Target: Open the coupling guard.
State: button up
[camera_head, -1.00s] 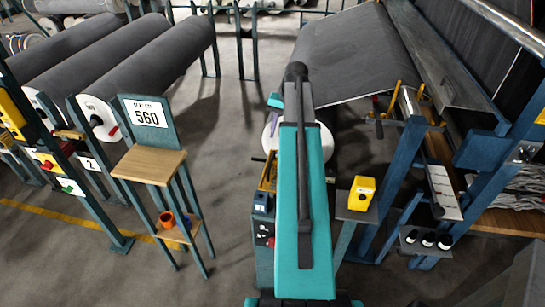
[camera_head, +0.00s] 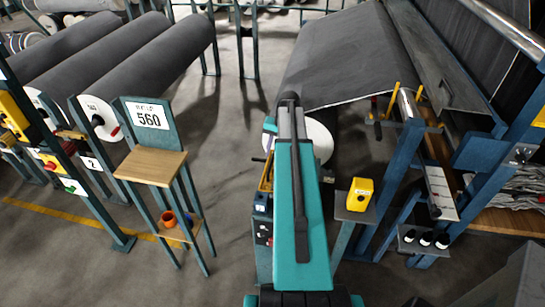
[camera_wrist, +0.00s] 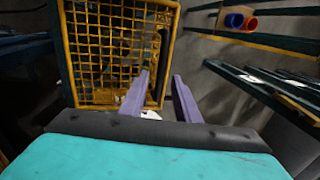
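The coupling guard (camera_wrist: 112,50) is a yellow mesh panel in a yellow frame, at the upper left of the wrist view. A dark upright bar like a handle (camera_wrist: 162,62) is at its right side. My gripper (camera_wrist: 160,76) has two purple fingers, spread apart with a gap between them. The fingertips point at the guard's right edge, and the bar appears in line with the gap. I cannot tell whether they touch it. In the head view a yellow strip of the guard (camera_head: 266,173) shows left of my teal arm, which hides the rest and the fingers.
A wooden-topped stand (camera_head: 152,166) with a 560 sign is at left. A yellow box (camera_head: 360,194) on a small shelf is close right of my arm. Large grey rolls (camera_head: 137,73) lie at upper left. Floor between the stand and my arm is clear.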

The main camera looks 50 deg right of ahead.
aim_at(272, 161)
jog(key=shift+w+a+f+p, duration=0.1)
jog(key=shift+w+f+p, duration=0.1)
jog(key=shift+f, duration=0.65)
jog(key=shift+w+a+f+p, duration=0.1)
jog(key=shift+f+p, duration=0.1)
jog(key=shift+f, duration=0.65)
grip_shut()
